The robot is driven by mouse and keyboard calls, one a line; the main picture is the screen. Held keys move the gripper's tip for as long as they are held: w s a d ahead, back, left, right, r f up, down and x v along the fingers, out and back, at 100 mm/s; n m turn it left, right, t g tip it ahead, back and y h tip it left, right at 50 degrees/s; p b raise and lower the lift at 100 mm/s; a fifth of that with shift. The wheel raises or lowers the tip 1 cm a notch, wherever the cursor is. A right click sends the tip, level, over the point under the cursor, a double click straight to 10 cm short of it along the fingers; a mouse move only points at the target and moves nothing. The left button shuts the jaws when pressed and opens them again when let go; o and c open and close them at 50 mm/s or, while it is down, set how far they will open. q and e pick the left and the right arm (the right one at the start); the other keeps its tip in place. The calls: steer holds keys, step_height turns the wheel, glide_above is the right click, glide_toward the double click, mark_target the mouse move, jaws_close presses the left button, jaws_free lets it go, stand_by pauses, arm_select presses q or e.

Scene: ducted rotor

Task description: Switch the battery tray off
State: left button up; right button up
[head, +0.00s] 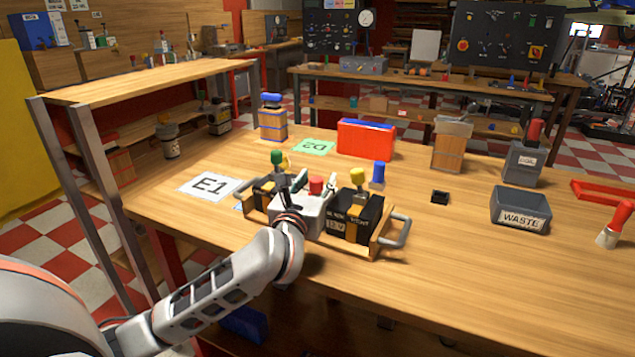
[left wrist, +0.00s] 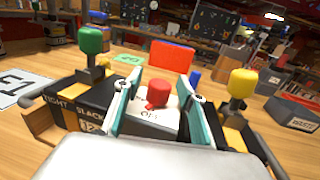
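The battery tray (head: 382,244) is a wooden carrier with grey end handles, standing near the front edge of the workbench. It holds dark batteries (head: 350,224) on both sides of a pale switch box with a red knob (head: 316,185). In the left wrist view the red knob (left wrist: 158,93) stands above a white plate (left wrist: 150,119) with lettering that seems to read OFF. My left gripper (left wrist: 167,80) is open, its teal-padded fingers on either side of the knob, with visible gaps. The same gripper (head: 314,182) reaches over the tray's middle in the head view. My right gripper is out of view.
A green-topped plug (left wrist: 90,43) and a yellow-topped plug (left wrist: 242,86) rise beside the fingers. A blue-topped piece (head: 378,174) stands behind the tray. The E1 card (head: 208,186) lies left, the waste bin (head: 520,211) right.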

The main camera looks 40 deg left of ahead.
arm_select(q)
steer(key=c, duration=1.1)
steer(key=shift+r+n+g+y+p, duration=0.3)
steer(key=shift+n+g+y+p, duration=0.2)
steer(key=shift+n+y+p, duration=0.4)
steer(key=shift+c, duration=0.2)
steer(key=shift+f+n+g+y, duration=0.2)
steer(key=shift+n+g+y, duration=0.8)
steer(key=shift+y, duration=0.5)
steer(key=shift+f+n+g+y, duration=0.1)
steer(key=shift+n+g+y, duration=0.3)
steer(key=shift+g+y, duration=0.15)
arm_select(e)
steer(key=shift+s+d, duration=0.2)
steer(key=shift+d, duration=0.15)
